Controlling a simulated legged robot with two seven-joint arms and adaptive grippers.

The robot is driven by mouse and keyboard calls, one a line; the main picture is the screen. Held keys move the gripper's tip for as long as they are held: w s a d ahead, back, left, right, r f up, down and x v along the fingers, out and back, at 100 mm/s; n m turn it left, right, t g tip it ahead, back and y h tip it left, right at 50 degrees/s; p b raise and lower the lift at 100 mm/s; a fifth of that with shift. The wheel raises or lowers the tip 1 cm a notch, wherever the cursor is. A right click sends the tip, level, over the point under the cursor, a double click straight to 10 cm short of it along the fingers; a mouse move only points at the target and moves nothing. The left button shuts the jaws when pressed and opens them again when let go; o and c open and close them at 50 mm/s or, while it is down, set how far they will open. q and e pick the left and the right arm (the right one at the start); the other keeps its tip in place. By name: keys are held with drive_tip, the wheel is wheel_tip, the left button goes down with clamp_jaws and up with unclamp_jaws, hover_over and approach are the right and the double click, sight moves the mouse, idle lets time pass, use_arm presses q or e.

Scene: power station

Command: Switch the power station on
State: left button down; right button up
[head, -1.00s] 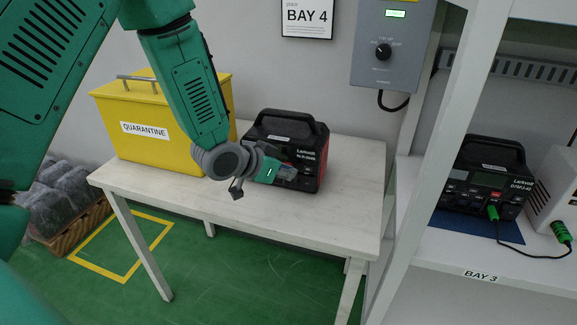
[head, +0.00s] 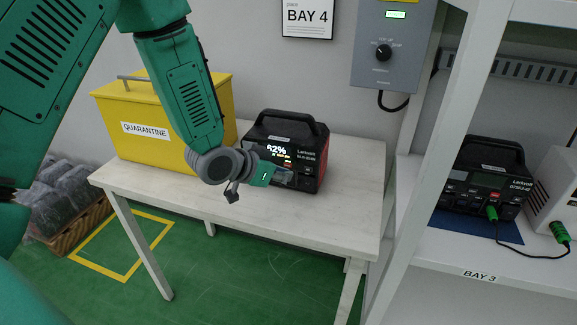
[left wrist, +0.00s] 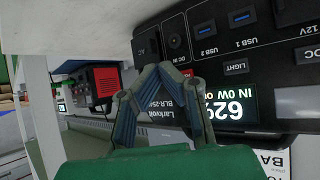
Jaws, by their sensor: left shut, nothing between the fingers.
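The black and red power station (head: 300,140) stands on the white table under the BAY 4 sign. Its display (head: 278,150) is lit and reads 62%. In the left wrist view the lit display (left wrist: 238,105) shows upside down, with "IN 0W" beside the number, near LIGHT, USB and AC labels on the front panel (left wrist: 215,30). My left gripper (head: 286,176) is at the lower front of the power station. It is shut and empty, its fingertips (left wrist: 172,72) close to the panel; contact cannot be told. My right gripper is not in view.
A yellow QUARANTINE box (head: 150,130) stands left on the table (head: 330,205). A grey wall box with a knob (head: 390,50) hangs above right. A second power station (head: 480,180) with a green plug sits on the BAY 3 shelf, behind a white post (head: 425,150).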

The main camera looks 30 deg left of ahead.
use_arm(q)
drive_tip(key=shift+s+a, duration=0.15)
drive_tip(key=shift+s, duration=0.05)
drive_tip(key=shift+s+d+p, duration=0.1)
drive_tip(key=shift+s+d, duration=0.15)
drive_tip(key=shift+s, duration=0.7)
drive_tip(key=shift+s+d+p, duration=0.1)
drive_tip(key=shift+s+d, duration=0.15)
drive_tip(key=shift+s, duration=0.65)
drive_tip(key=shift+s+d+p, duration=0.1)
drive_tip(key=shift+s+d, duration=0.15)
drive_tip(key=shift+s, duration=0.7)
